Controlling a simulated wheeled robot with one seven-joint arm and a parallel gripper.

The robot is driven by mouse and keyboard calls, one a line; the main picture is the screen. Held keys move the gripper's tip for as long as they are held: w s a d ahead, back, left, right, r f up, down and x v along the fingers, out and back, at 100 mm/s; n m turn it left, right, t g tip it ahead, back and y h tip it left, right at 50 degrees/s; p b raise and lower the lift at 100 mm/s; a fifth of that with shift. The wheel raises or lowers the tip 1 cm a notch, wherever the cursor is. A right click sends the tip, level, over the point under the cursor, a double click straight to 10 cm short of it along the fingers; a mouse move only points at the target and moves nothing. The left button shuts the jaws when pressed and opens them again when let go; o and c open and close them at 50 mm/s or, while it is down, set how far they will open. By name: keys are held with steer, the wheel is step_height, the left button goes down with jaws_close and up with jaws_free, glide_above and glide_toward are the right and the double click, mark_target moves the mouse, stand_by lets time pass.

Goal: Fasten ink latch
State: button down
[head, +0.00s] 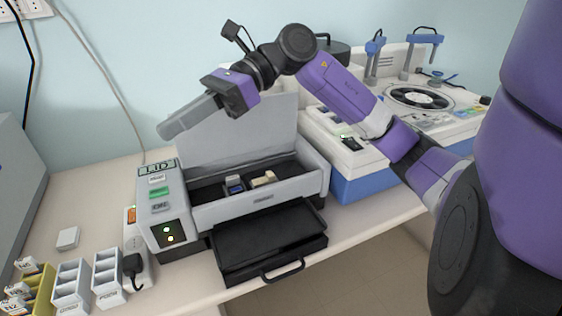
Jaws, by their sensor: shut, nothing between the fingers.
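A grey machine (240,211) stands on the bench with its lid (240,135) raised. In its open bay sit a dark blue-and-grey block (235,185) and a beige block (262,179), side by side. I cannot tell for sure which part is the ink latch, or whether it is fastened. My gripper (170,129) is shut and empty. It is in the air at the upper left of the machine, apart from the blocks, and points down to the left.
A black drawer (262,240) with a handle is pulled out at the machine's front. The control panel (160,200) is on its left. Several small racks (108,275) and a black plug (133,268) are at front left. A white-and-blue device (375,185) stands close on the right.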

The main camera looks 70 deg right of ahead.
steer(key=s+d+f+g+h, duration=0.2)
steer(key=s+d+f+h, duration=0.35)
steer(key=d, duration=0.45)
steer(key=m+g+h, duration=0.1)
steer(key=g+h, duration=0.3)
glide_toward(264, 178)
steer(key=s+d+r, duration=0.4)
steer(key=s+d, duration=0.1)
steer(key=s, duration=0.2)
steer(key=shift+w+a+f+p, duration=0.15)
steer(key=shift+w+f+p, duration=0.1)
steer(key=shift+p, duration=0.15)
steer(key=p+x, duration=0.2)
steer(key=x, duration=0.7)
steer(key=shift+f, duration=0.35)
steer(key=w+a+p, duration=0.1)
steer(key=w+a, duration=0.1)
steer(key=shift+w, duration=0.25)
steer(key=shift+w+a+f+p, duration=0.15)
steer(key=shift+w+a+p, duration=0.15)
